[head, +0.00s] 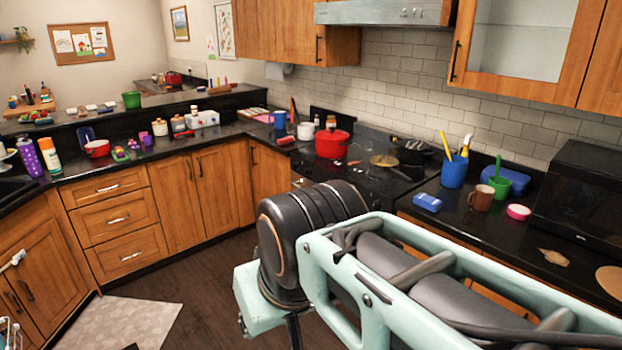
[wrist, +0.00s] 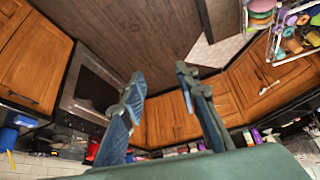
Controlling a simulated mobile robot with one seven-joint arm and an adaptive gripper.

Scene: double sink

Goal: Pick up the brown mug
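The brown mug (head: 482,197) stands upright on the dark counter at the right of the head view, left of a pink round item and in front of a green cup. I cannot make out the mug in the wrist view. My gripper (wrist: 158,80) shows in the wrist view with its two blue-padded fingers spread apart and nothing between them. It hangs over the floor in front of the cabinets, away from the mug. In the head view my arm crosses the lower right, and the fingers are not clearly visible.
A red pot (head: 332,143) sits on the stove. Bare counter lies in front of the mug.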

